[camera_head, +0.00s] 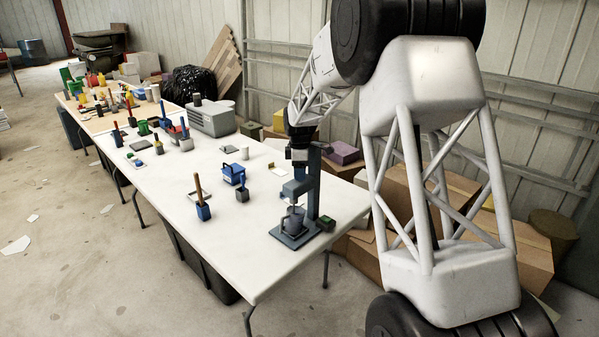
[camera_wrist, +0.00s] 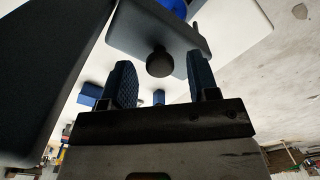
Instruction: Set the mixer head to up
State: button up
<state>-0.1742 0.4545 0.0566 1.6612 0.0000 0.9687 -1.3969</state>
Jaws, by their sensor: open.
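The mixer stands near the right end of the white table, with a grey-blue base (camera_head: 290,239), an upright column (camera_head: 314,185) and a block-shaped mixer head (camera_head: 297,188). The head sits partway down the column, with a pot (camera_head: 292,222) below it. My gripper (camera_head: 299,163) is just above the head, beside the column. In the wrist view, the head (camera_wrist: 150,30) carries a dark round knob (camera_wrist: 160,63). The knob appears between the two blue fingers of my open gripper (camera_wrist: 161,82). I cannot tell whether the fingers touch it.
A small dark box with a green top (camera_head: 326,223) is beside the mixer base. A blue toolbox (camera_head: 233,174), a dark cup (camera_head: 242,195) and a blue holder with a brown handle (camera_head: 203,211) stand to the left. The table's front middle is clear. Cardboard boxes are behind the table.

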jog(key=shift+f, duration=0.2)
jog(key=shift+c, duration=0.5)
grip_shut()
notch_tip(320, 180, up, 10)
jog(key=shift+r, duration=0.15)
jog(key=shift+c, duration=1.1)
grip_release()
jog(key=shift+r, duration=0.1)
jog(key=o, duration=0.3)
jog(key=shift+f, duration=0.2)
jog(key=shift+r, duration=0.1)
